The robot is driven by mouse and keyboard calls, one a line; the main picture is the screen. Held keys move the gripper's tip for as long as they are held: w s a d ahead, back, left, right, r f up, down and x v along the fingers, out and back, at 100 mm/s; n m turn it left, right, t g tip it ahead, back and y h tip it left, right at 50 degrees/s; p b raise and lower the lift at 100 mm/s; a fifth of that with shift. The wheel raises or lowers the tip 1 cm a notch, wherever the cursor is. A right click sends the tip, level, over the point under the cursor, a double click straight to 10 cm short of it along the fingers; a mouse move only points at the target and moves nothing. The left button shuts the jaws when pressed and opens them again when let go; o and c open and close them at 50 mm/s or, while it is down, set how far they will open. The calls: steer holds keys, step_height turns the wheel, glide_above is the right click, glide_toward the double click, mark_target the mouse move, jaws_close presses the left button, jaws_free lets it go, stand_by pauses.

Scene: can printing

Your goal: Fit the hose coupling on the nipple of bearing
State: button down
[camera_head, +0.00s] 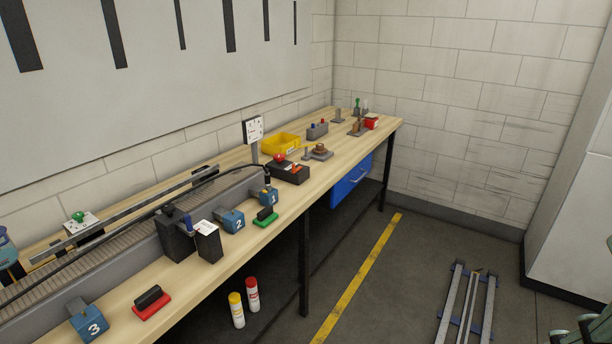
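A dark hose or cable (62,267) runs along the conveyor from the lower left toward the middle of the bench. Its coupling is too small to tell for sure. Blue blocks numbered 1 (270,198), 2 (233,222) and 3 (90,325) stand along the bench front. A small grey part with a brown top (319,151) sits farther back on the bench. I cannot tell which of these is the bearing, and no nipple can be made out.
Two bottles (237,309) stand below. A rail (468,305) lies on the floor. Floor around the yellow line (360,275) is clear.

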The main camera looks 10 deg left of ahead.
steer(key=c, duration=3.5)
jaws_free()
steer(key=o, duration=1)
